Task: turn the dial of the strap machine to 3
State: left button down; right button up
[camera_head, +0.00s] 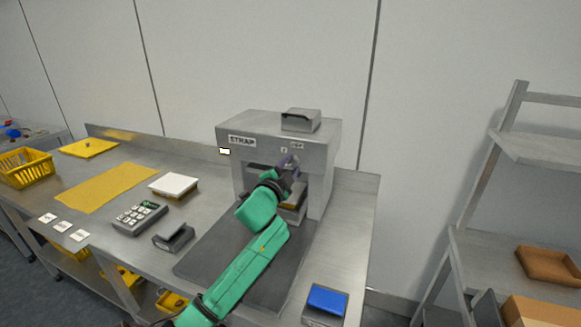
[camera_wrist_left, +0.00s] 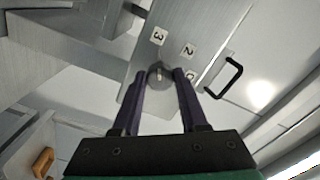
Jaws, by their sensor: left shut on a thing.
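The strap machine (camera_head: 232,165) is a grey box with a STRAP label, standing at the back of the bench. Its round grey dial (camera_wrist_left: 154,71) shows in the left wrist view, with number tags 3 (camera_wrist_left: 158,36) and 2 (camera_wrist_left: 189,51) beside it and a third tag partly hidden by a finger. A pale mark on the dial runs roughly in line with the 3 tag. My left gripper (camera_wrist_left: 160,76) has its purple fingers closed on either side of the dial. In the head view the left gripper (camera_head: 290,162) is at the machine's front and hides the dial. My right gripper is not in view.
A black handle (camera_wrist_left: 236,75) sticks out near the dial in the wrist view. On the bench are a keypad device (camera_head: 139,218), a white-topped tray (camera_head: 174,185), a yellow mat (camera_head: 107,187) and a blue-topped box (camera_head: 327,300). Shelves (camera_head: 505,245) stand at the right.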

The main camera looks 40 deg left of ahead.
pick_arm(q)
jog(key=shift+c, duration=2.2)
grip_release()
jog(key=b+v, duration=0.2)
jog(key=v, duration=1.2)
jog(key=shift+s, duration=0.3)
jog(key=shift+d, duration=0.15)
